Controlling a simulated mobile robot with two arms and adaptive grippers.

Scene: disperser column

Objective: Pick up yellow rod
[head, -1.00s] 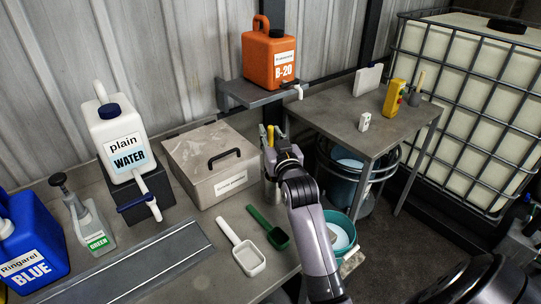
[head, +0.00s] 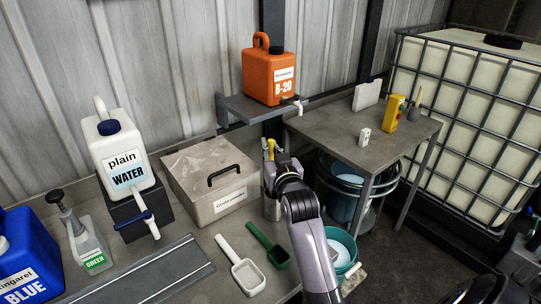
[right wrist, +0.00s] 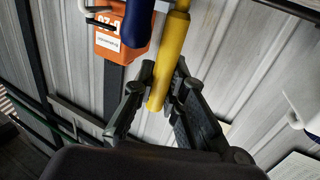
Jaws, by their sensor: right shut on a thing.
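The yellow rod (right wrist: 172,55) is between the two fingers of my right gripper (right wrist: 164,84), which is shut on it. One rod end shows just past the fingers; the rod runs out at the top of the right wrist view. In the head view the rod (head: 271,147) shows as a small yellow piece at my right gripper (head: 270,168), above a metal container (head: 272,209). Whether its lower end is still inside is hidden. A blue rod (right wrist: 139,22) is close beside it in the right wrist view. My left gripper is not in view.
A grey lidded box (head: 198,172) stands left of my right gripper. A white scoop (head: 247,275) and a green scoop (head: 269,246) lie in front. The orange B-20 canister (head: 268,65) sits on a shelf (head: 245,106) behind. A side table (head: 345,125) is to the right.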

